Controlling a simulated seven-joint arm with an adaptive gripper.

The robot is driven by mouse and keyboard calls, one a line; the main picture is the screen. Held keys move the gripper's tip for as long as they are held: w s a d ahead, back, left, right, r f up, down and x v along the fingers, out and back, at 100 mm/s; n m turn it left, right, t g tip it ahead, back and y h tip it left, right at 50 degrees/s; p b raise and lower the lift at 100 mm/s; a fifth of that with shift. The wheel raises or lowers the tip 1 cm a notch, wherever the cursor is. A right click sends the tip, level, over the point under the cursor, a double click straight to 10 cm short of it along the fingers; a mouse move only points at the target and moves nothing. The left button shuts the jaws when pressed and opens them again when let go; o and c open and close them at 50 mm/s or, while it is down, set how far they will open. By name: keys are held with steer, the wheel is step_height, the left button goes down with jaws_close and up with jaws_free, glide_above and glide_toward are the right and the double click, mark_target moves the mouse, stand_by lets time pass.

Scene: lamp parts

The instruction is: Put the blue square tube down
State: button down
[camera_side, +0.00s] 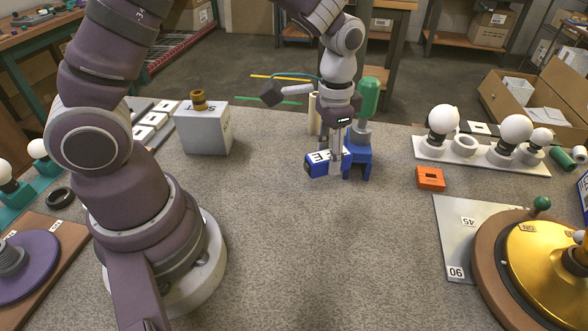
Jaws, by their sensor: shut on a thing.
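The blue square tube (317,166) is a short blue piece with a white patch and dark lettering, in the middle of the side view. My gripper (337,152) points down over its right part and is shut on it. The tube looks slightly tilted. It is close to the grey table top (300,230); I cannot tell whether it touches. The fingertips are small here and partly hidden by the tube.
A blue stand with a green handle (368,97) is right beside my gripper. An orange block (430,178) lies to the right, near a white rack of bulbs (480,152). A grey box (204,130) stands at left. The table's front middle is clear.

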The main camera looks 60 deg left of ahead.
steer(key=s+a+n, duration=0.1)
steer(key=a, duration=0.1)
steer(key=s+a+f+n, duration=0.1)
steer(key=a+n, duration=0.1)
steer(key=a, duration=0.1)
steer(key=s+a+n, duration=0.1)
steer(key=a+n, duration=0.1)
steer(key=a, duration=0.1)
steer(key=shift+s+f, duration=0.15)
steer(key=shift+f, duration=0.1)
steer(key=s+a+n, duration=0.3)
steer(key=s+a+f+n, duration=0.1)
steer(key=s+a+n, duration=0.2)
steer(key=shift+s+a+f, duration=0.2)
steer(key=shift+s+a, duration=0.05)
steer(key=shift+s, duration=0.1)
glide_above(271, 132)
steer(key=shift+s+f, duration=0.1)
steer(key=shift+f, duration=2.45)
steer(key=shift+f, duration=0.15)
steer(key=c, duration=0.8)
jaws_free()
